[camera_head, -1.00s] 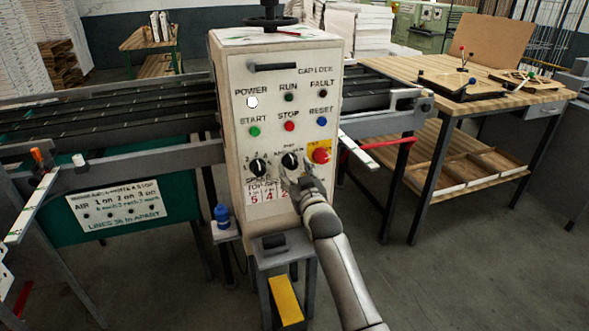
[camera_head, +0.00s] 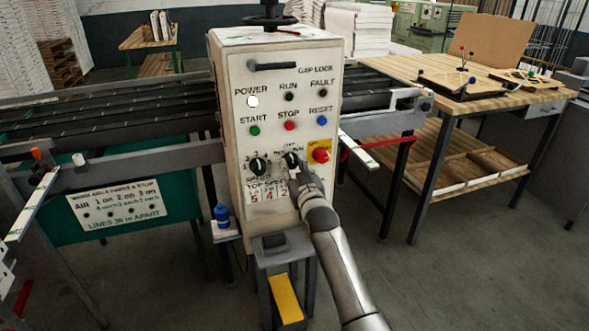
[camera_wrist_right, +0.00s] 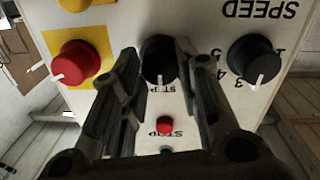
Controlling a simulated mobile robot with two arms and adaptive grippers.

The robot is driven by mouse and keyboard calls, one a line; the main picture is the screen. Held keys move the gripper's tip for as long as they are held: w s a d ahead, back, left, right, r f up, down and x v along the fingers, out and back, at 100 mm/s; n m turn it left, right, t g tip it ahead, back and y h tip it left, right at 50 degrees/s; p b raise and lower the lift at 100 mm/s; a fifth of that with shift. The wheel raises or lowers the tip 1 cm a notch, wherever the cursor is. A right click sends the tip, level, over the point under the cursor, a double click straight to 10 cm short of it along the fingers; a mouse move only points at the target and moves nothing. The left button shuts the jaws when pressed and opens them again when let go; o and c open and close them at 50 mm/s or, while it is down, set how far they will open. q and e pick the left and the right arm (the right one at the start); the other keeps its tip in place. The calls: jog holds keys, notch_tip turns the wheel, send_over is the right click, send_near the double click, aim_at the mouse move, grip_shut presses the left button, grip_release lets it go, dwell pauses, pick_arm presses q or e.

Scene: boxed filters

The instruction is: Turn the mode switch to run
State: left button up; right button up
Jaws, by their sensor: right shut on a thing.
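The mode switch is a black round knob (camera_head: 291,159) with a white pointer line, low on the front of the pale control box (camera_head: 237,110). In the right wrist view, which shows the panel upside down, the knob (camera_wrist_right: 160,62) sits between the two fingers. Its white line points down there, towards a small, partly hidden label. My right gripper (camera_head: 296,170) is at the knob from below and shut on it, a finger on each side. The run marking is not readable. My left gripper is not in view.
The black speed knob (camera_head: 258,167) is just left of the switch. Green, red and blue buttons sit above. A wooden workbench (camera_head: 400,70) stands to the right.

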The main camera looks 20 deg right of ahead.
jog(key=m+p, duration=0.2)
jog(key=m, duration=0.2)
jog(key=shift+r+m, duration=0.15)
jog(key=shift+m, duration=0.15)
jog(key=shift+m+p, duration=0.75)
jog(key=shift+m, duration=1.25)
jog(key=o, duration=1)
jog(key=shift+o, duration=0.2)
jog(key=s, duration=1.2)
jog(key=shift+r, duration=0.2)
